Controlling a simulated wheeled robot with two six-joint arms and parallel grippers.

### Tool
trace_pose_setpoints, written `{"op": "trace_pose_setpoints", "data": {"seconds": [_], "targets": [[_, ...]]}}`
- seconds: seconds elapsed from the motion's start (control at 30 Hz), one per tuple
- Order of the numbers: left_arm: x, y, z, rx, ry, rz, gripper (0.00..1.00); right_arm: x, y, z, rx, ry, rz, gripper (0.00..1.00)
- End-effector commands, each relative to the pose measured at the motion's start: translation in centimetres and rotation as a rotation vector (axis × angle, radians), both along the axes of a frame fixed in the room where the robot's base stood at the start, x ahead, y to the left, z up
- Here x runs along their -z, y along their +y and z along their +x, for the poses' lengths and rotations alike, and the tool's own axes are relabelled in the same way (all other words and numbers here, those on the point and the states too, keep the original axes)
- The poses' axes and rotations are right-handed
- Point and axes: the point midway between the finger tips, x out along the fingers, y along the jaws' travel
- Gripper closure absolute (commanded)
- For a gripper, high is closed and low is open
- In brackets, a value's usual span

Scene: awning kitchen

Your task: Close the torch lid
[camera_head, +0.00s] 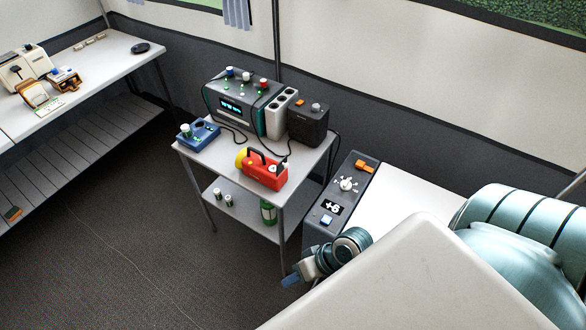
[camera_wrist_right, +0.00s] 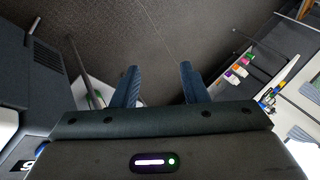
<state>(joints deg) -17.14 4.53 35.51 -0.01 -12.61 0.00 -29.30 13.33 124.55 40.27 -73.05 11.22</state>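A red torch (camera_head: 268,172) with a yellow head and a black handle lies on the small grey table, near its front edge. Its lid is too small to make out as open or shut. My right gripper (camera_head: 291,280) is low in the head view, in front of the grey cabinet and apart from the torch. In the right wrist view my right gripper (camera_wrist_right: 158,70) has its two blue fingers spread, with only floor between them. The torch cannot be made out clearly in that view. My left gripper is not in view.
The small table (camera_head: 310,158) also bears a dark green device (camera_head: 238,104), a black box (camera_head: 308,121) and a blue box (camera_head: 200,135), with cables. A grey cabinet (camera_head: 325,228) with a knob and display stands right of it. Open floor (camera_head: 110,250) lies left.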

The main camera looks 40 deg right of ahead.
Motion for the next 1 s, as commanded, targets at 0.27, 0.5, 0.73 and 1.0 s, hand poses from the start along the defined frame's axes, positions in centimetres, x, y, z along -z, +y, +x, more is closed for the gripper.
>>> {"op": "trace_pose_setpoints", "data": {"seconds": [0.27, 0.5, 0.73, 1.0], "targets": [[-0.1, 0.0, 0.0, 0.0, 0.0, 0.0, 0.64, -2.5, 2.2, 2.3, 0.191, 0.154, 0.529, 0.6], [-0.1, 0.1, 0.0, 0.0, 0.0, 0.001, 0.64, -4.4, -1.2, 6.8, 0.503, 0.36, 0.992, 0.6], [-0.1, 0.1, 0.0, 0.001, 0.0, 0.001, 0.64, -4.6, -9.2, 12.3, 0.89, 0.567, 1.415, 0.6], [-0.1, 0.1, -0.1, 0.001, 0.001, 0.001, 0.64, -3.2, -19.2, 16.5, 1.265, 0.737, 1.794, 0.6]]}}
